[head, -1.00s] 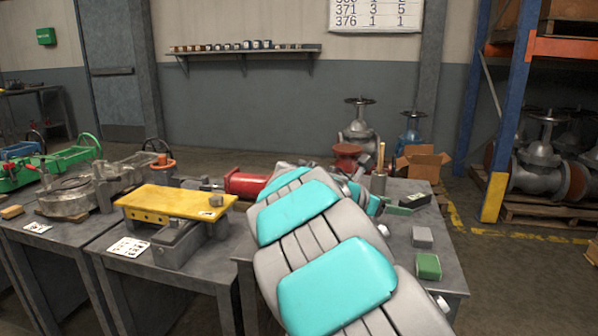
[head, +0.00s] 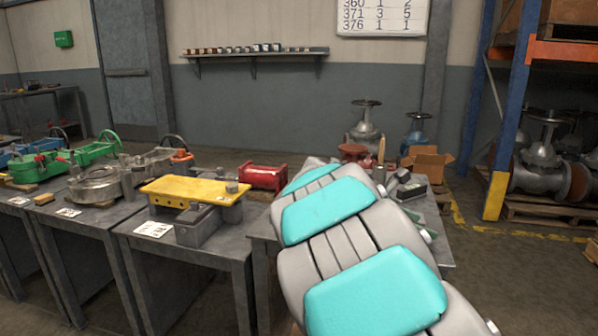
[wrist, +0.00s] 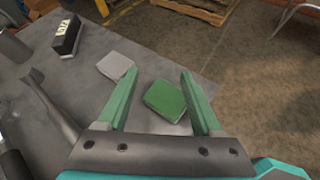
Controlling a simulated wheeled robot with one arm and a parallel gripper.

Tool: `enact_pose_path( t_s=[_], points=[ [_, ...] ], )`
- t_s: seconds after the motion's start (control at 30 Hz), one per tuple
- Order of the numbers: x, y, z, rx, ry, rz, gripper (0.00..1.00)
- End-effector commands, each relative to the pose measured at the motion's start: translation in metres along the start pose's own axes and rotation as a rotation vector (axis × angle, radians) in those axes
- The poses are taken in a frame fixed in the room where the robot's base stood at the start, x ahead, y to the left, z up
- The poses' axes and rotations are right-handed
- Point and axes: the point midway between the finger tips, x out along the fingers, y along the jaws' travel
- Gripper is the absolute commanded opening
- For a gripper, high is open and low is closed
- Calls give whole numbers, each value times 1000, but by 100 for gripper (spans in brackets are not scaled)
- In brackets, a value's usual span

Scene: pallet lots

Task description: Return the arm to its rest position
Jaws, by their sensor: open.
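My arm, grey with turquoise panels, reaches forward over the right-hand table in the head view and hides much of it. My gripper (wrist: 158,104) shows in the wrist view with two green fingers spread apart. It is open and holds nothing. A green block (wrist: 164,100) lies on the table (wrist: 60,93) and shows between the fingers. A grey block (wrist: 115,65) lies just beyond the left finger. In the head view the fingers are mostly hidden behind the arm.
A black labelled box (wrist: 67,35) lies on the same table. A red cylinder (head: 263,176) and a yellow fixture (head: 196,191) stand to the left of my arm. A cardboard box (head: 427,164) and a blue-orange rack (head: 515,110) are behind.

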Motion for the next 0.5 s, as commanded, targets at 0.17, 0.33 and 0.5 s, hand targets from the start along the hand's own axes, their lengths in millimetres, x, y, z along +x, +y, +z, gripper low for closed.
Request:
enact_pose_path(
  t_s=[0.17,0.33,0.5],
  points=[
    [3,-39,-1,153,62,-65,67],
    [2,-92,-11,360,142,-164,67],
    [-12,-171,-41,683,261,-345,67]
  ],
)
